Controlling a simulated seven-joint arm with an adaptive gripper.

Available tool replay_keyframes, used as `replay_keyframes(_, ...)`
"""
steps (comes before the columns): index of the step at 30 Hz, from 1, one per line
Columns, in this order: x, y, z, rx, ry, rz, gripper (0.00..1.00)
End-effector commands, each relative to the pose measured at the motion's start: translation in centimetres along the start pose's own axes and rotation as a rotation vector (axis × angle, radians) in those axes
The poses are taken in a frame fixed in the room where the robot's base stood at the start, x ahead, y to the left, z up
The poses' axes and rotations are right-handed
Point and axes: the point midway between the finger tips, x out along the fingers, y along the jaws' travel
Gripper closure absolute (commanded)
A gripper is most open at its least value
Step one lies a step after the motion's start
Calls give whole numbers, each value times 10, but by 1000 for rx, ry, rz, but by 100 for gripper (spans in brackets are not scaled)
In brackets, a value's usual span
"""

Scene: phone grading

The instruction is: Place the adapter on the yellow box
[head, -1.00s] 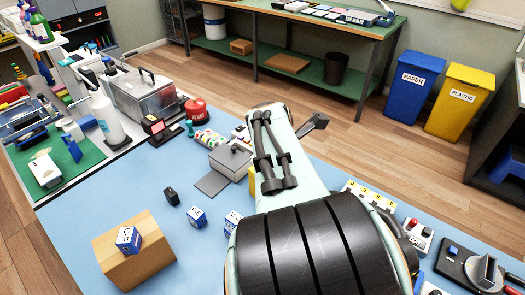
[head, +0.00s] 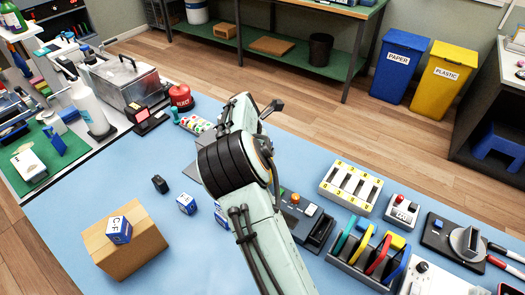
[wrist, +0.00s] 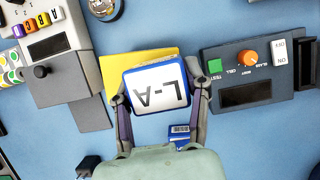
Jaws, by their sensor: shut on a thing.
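My gripper (wrist: 160,97) is shut on a blue block with a white top marked L-A (wrist: 158,88), seen in the wrist view. The yellow box (wrist: 116,66) lies below the block and is partly covered by it. I cannot tell whether they touch. A small black plug-like piece, which looks like the adapter (wrist: 88,165), lies on the blue table at the lower left, apart from my gripper. It also stands in the head view (head: 160,184). In the head view my arm hides the gripper, the held block and the yellow box.
A brown box (head: 130,255) carries a blue-white C-F block (head: 118,229). In the wrist view, a grey device (wrist: 50,45) is left of the gripper and a dark tester (wrist: 255,70) right.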

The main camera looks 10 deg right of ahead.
Motion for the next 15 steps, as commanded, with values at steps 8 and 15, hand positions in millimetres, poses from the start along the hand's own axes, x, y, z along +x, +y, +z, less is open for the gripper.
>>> replay_keyframes(8, 16, 0, -7, 0, 0, 0, 84)
replay_keyframes(15, 18, 0, -8, 0, 0, 0, 44)
